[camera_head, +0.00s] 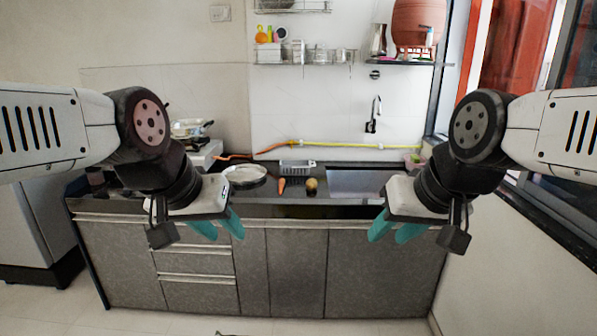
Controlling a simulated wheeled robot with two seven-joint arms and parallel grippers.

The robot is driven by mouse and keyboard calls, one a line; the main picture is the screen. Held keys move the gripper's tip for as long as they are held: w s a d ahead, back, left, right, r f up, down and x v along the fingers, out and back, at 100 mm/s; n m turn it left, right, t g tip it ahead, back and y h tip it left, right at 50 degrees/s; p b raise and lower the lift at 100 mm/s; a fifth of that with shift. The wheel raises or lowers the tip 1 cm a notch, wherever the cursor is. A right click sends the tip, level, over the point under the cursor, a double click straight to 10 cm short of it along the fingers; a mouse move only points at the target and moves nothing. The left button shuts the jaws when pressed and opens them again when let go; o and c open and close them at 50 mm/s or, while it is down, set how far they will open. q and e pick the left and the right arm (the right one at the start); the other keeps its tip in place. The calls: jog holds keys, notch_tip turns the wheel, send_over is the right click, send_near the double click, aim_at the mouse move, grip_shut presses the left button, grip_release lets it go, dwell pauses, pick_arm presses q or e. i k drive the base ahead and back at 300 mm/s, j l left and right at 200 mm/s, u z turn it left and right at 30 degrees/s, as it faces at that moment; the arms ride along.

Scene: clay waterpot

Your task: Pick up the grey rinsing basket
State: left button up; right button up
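The grey rinsing basket (298,167) sits at the back of the dark countertop, left of the sink. My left gripper (217,229) is in front of the counter's left part, with its teal fingers pointing down. My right gripper (396,232) is in front of the counter below the sink, also pointing down. Both grippers are well apart from the basket. Each shows two teal fingers with a slight gap, but how far open they are is hard to judge. I see nothing held in either.
A round pan or plate (244,174), a carrot (282,185) and a brownish round item (312,185) lie around the basket. The sink (357,181) is to the right, with a black tap (374,114) above. A yellow hose (340,145) runs along the wall. Shelves hang above.

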aim_at(286, 169)
jog(key=i+u, duration=0.2)
jog(key=i, duration=0.3)
jog(key=i+l+u, duration=0.2)
jog(key=i, duration=0.3)
jog(key=i+u, duration=0.25)
jog(key=i, duration=0.25)
jog(key=i+l+u, duration=0.2)
jog(key=i, duration=0.25)
jog(key=i+l+u, duration=0.2)
jog(key=i+l, duration=0.2)
